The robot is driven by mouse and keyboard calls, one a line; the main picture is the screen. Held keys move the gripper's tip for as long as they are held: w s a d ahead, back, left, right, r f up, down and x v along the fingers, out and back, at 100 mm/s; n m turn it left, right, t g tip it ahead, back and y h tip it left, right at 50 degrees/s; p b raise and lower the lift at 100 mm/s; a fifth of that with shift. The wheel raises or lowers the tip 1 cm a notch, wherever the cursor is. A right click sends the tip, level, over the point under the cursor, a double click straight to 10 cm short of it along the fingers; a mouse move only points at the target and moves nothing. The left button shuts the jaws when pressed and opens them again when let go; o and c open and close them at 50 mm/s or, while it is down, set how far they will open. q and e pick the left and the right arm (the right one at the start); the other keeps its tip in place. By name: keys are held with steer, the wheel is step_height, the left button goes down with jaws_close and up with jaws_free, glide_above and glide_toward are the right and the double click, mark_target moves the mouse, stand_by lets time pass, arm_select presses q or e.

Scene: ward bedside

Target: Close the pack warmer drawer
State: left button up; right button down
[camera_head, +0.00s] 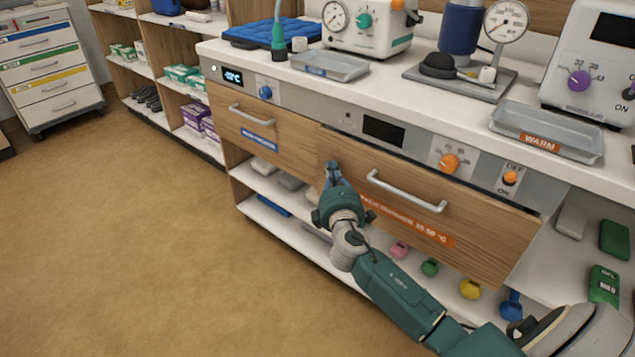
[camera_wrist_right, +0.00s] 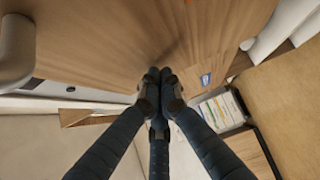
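The pack warmer drawer (camera_head: 480,235) is the wide wooden drawer with an orange label and a metal bar handle (camera_head: 405,192). Its front seems to stand a little out from the drawer to its left. My right gripper (camera_head: 332,172) is at the left part of this front, left of the handle. In the wrist view its fingertips (camera_wrist_right: 158,76) are together with nothing between them, close to the wooden front (camera_wrist_right: 110,35). I cannot tell whether they touch it. The handle's end shows at the left there (camera_wrist_right: 15,50). My left gripper is not in view.
A second wooden drawer (camera_head: 255,135) with a blue label is at the left. The worktop above holds trays and devices, including a tray labelled warm (camera_head: 545,135). Shelves below hold several coloured items. A white drawer cart (camera_head: 50,70) stands far left; the floor (camera_head: 150,230) is clear.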

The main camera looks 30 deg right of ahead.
steer(key=shift+w+d, duration=0.2)
steer(key=shift+d, duration=0.4)
steer(key=shift+w+d, duration=0.2)
steer(key=shift+d, duration=0.4)
steer(key=shift+r, duration=0.15)
steer(key=shift+s, duration=0.1)
steer(key=v, duration=1.2)
